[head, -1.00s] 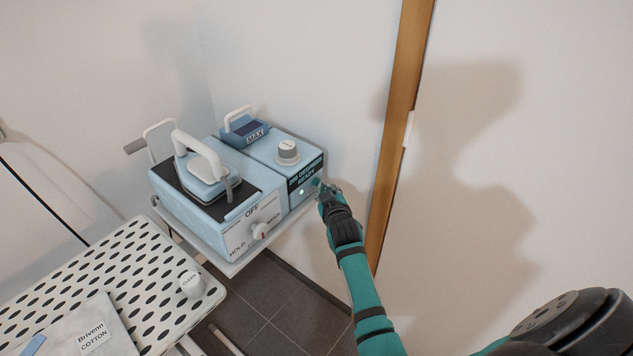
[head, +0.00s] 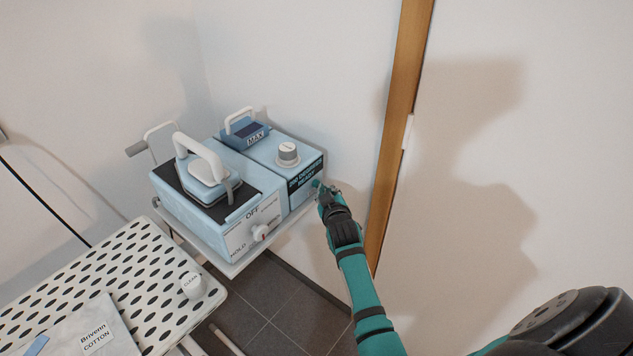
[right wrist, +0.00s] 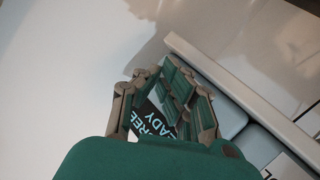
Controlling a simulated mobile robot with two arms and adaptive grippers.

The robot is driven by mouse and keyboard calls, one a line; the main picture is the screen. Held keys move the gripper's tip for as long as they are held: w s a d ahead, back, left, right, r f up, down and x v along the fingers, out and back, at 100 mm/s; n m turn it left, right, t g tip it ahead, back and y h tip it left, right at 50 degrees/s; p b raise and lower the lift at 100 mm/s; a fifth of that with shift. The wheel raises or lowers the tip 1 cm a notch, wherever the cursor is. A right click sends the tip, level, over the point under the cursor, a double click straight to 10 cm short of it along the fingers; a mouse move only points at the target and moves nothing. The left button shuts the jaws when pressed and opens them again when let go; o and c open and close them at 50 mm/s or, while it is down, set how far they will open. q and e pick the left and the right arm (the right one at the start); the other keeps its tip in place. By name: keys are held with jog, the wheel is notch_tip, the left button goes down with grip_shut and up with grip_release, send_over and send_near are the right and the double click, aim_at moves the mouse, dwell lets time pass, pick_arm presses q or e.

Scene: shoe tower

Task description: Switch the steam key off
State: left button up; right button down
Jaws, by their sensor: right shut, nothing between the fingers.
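The light-blue steam unit (head: 290,160) stands on a shelf by the wall, with a grey-white knob (head: 288,152) on top. A black label (head: 305,180) with pale lettering is on its front face. My right gripper (head: 325,190) is shut and empty at the right end of that front face, very close to it; I cannot tell whether it touches. The steam key itself I cannot make out; the gripper may hide it. In the right wrist view, the gripper's fingers (right wrist: 165,95) cover part of the black label (right wrist: 153,122). My left gripper is not in view.
An iron (head: 205,170) rests on the base beside the unit, above a dial (head: 261,232) marked OFF and HOLD. A blue MAX tank (head: 246,134) is behind. A perforated board (head: 130,265) is at lower left. A wooden post (head: 400,120) stands close right of the gripper.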

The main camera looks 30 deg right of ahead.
jog(key=s+d+p, duration=0.2)
jog(key=s+p, duration=0.2)
jog(key=s, duration=0.1)
jog(key=shift+s+d, duration=0.15)
jog(key=shift+s, duration=0.15)
jog(key=c, duration=2)
grip_release()
dwell(0.4)
